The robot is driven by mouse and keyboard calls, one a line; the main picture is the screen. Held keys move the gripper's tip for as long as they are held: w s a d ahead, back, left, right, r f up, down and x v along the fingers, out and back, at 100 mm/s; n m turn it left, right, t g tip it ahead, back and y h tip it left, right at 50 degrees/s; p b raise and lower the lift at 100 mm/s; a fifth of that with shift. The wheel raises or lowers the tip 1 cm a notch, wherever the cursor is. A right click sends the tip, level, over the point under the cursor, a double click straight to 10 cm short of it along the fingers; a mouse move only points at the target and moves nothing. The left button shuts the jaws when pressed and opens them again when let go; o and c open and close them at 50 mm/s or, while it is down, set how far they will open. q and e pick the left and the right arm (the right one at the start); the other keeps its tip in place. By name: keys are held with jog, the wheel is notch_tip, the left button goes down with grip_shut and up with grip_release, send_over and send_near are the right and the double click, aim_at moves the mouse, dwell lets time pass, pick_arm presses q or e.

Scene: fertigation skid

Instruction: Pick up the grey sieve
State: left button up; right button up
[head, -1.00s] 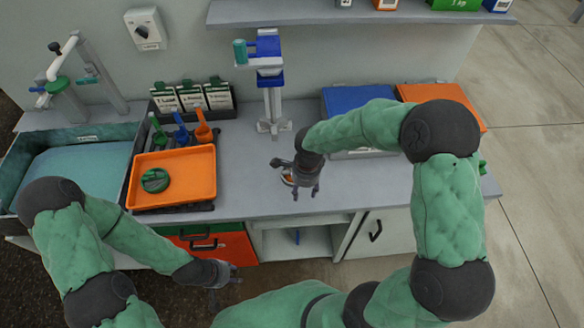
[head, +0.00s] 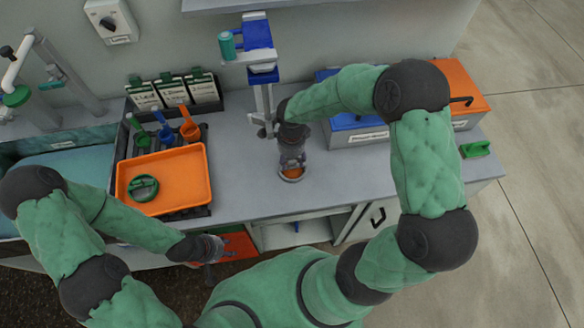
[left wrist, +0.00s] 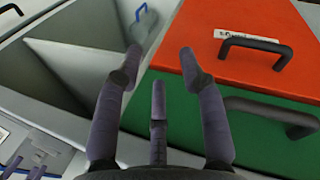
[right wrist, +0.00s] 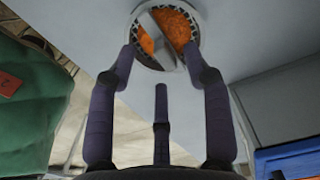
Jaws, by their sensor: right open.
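The grey sieve (head: 291,174) is a round grey ring with an orange inside, lying on the grey counter near its front edge. In the right wrist view the sieve (right wrist: 181,18) shows a grey bar across its middle. My right gripper (head: 291,160) is open over the sieve in the head view and partly hides it. In the right wrist view its fingertips (right wrist: 165,62) are apart at the near side of the ring; I cannot tell whether they touch it. My left gripper (left wrist: 160,65) is open and empty, in front of the cabinet drawers.
An orange tray (head: 185,178) with a green round piece (head: 143,187) is left of the sieve. A stand with a blue head (head: 260,75) rises behind my right gripper. A blue-lidded box (head: 352,122) is to the right. Bare counter (head: 240,185) lies between tray and sieve.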

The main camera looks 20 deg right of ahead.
aim_at(292, 163)
notch_tip(292, 163, down, 4)
jog(key=shift+r, duration=0.25)
grip_shut()
jog(key=shift+r, duration=0.15)
